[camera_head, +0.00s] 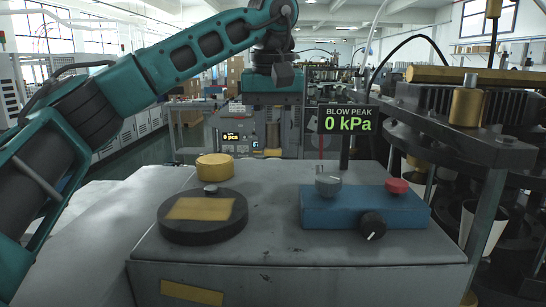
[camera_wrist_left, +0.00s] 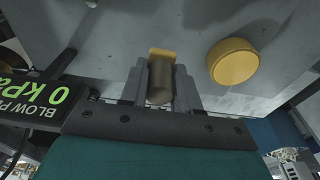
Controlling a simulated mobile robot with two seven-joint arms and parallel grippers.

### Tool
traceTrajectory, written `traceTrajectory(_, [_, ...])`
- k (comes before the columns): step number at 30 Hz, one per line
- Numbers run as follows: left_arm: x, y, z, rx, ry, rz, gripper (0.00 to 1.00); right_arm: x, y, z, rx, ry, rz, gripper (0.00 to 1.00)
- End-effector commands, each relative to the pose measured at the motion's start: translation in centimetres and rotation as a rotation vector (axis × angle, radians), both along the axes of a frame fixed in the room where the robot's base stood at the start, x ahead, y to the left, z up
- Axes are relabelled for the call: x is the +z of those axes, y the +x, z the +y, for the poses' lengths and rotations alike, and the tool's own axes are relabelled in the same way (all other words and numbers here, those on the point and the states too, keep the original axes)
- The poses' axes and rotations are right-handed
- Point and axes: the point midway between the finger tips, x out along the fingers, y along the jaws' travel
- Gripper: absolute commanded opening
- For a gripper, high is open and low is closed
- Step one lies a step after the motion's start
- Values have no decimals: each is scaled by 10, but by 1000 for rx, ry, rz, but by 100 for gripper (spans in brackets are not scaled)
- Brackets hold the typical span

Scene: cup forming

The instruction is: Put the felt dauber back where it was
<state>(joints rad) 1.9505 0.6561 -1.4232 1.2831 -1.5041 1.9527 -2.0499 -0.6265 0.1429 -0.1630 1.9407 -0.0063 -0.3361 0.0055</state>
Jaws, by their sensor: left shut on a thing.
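The felt dauber, a brown cylinder with a yellow end (camera_head: 272,134), is between the fingers of my left gripper (camera_head: 272,132), near the back edge of the grey bench top (camera_head: 270,190). In the left wrist view the gripper (camera_wrist_left: 160,88) is shut on the dauber (camera_wrist_left: 160,84), its yellow end pointing away from me. I cannot tell whether that end touches the bench top. A round yellow tin or lid (camera_head: 215,166) sits to the left and nearer in the head view; it also shows in the left wrist view (camera_wrist_left: 233,62). My right gripper is not in view.
A black round pad (camera_head: 203,230) with a yellow label lies at the front left. A blue control box (camera_head: 340,210) with knobs and a red button stands at the right. The display post (camera_head: 347,118) rises behind it. Machinery with cups (camera_head: 480,225) fills the far right.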

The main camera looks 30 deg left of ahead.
Motion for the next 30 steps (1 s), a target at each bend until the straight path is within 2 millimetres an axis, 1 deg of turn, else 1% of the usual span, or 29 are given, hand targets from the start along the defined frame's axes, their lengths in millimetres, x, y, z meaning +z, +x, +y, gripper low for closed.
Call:
traceTrajectory(6, [-33,0,1,0,0,4,2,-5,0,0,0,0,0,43])
traceTrajectory(8, [-39,0,1,0,0,3,2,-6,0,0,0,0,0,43])
traceTrajectory(19, [-43,0,0,-1,0,3,2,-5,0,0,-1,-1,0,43])
traceTrajectory(20, [-43,0,0,0,-1,2,33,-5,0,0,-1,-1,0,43])
traceTrajectory(27, [-43,0,0,0,-1,2,56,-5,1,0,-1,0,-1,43])
traceTrajectory(30, [-43,0,0,0,-1,2,56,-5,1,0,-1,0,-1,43])
